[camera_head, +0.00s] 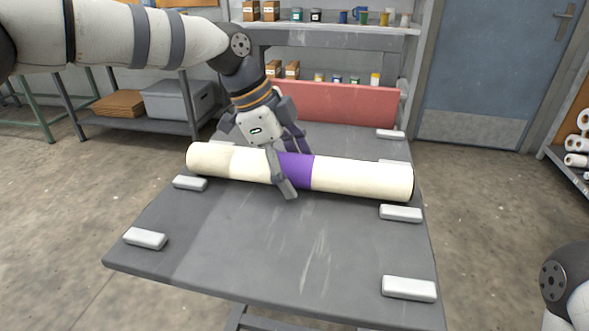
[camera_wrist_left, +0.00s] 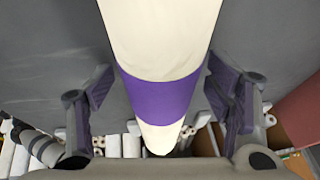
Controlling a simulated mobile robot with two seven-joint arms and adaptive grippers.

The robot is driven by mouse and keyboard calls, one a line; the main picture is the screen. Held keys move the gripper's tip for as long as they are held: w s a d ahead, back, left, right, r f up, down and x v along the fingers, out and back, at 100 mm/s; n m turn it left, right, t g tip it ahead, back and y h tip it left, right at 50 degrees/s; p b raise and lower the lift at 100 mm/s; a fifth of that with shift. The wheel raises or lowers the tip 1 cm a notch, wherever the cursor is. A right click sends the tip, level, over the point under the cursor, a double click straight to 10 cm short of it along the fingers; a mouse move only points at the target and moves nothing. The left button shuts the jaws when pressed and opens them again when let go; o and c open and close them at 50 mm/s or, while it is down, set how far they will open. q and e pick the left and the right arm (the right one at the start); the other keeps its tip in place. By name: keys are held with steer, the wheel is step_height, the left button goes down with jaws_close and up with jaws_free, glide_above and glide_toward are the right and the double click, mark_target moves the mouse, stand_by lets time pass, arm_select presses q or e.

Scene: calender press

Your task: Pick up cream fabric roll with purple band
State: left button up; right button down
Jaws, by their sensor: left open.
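The cream fabric roll (camera_head: 360,177) with a purple band (camera_head: 296,170) lies crosswise on a grey table (camera_head: 250,240). My left gripper (camera_head: 290,170) is over the roll at the band, with one finger in front of it and the other behind. In the left wrist view the roll (camera_wrist_left: 160,35) runs between the two spread fingers of the left gripper (camera_wrist_left: 162,95), and the purple band (camera_wrist_left: 160,97) sits between them. Gaps show beside the roll, so the gripper is open. My right gripper is not in view; only part of my right arm shows at the lower right.
Several light grey blocks, such as the one at the front right (camera_head: 409,288), line the table's sides. A red panel (camera_head: 340,103) stands at the table's back. Shelves with cans and boxes (camera_head: 330,28) are behind it. The front of the table is clear.

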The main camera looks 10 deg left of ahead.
arm_select(q)
steer(key=c, duration=1.6)
